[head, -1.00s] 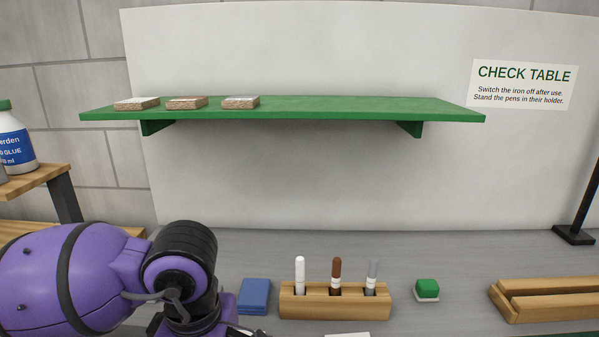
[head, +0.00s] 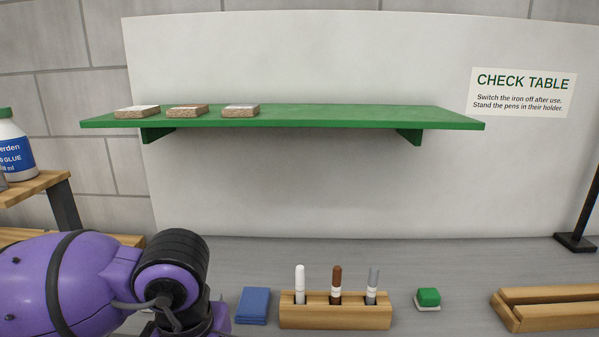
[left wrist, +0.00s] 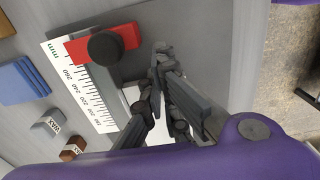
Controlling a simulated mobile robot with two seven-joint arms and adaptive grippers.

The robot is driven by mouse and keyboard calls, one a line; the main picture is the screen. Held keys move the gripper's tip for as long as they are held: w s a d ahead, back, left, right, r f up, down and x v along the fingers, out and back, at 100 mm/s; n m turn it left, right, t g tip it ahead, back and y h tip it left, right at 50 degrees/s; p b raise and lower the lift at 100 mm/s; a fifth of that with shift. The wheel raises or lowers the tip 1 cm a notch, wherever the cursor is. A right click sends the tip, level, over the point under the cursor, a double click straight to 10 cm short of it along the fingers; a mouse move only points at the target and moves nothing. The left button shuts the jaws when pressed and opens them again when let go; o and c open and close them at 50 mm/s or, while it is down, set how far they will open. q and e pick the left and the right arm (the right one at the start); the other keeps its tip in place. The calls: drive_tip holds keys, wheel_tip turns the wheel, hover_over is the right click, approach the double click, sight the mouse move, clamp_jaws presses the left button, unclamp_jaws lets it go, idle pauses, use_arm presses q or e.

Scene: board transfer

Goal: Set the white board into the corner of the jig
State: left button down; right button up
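My left gripper (left wrist: 165,105) shows in the left wrist view as dark jointed fingers over the grey table. Their angle hides whether they are open or shut. A small white patch (left wrist: 132,92) shows behind the fingers; I cannot tell whether it is the white board or whether it is held. In the head view the left arm enters at lower left and its gripper is below the frame. A wooden frame with a corner (head: 545,309), possibly the jig, lies at the right. My right gripper is in neither view.
A green shelf (head: 340,114) with three small blocks spans the back. A pen holder (head: 335,315), a blue pad (head: 252,306) and a green-topped block (head: 428,298) stand on the table. A ruler (left wrist: 88,88) and red slider (left wrist: 80,50) lie near the left gripper.

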use_arm(q)
drive_tip(key=shift+a, duration=0.4)
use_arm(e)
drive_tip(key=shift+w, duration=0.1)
use_arm(q)
drive_tip(key=shift+a, duration=0.95)
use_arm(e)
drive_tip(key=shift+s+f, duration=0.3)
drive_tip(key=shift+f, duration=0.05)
use_arm(q)
drive_tip(key=shift+d, duration=0.1)
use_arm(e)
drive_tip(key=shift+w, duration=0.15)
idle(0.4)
use_arm(q)
drive_tip(key=shift+d+b, duration=0.35)
drive_tip(key=shift+d, duration=0.2)
drive_tip(key=shift+r, duration=0.1)
idle(0.3)
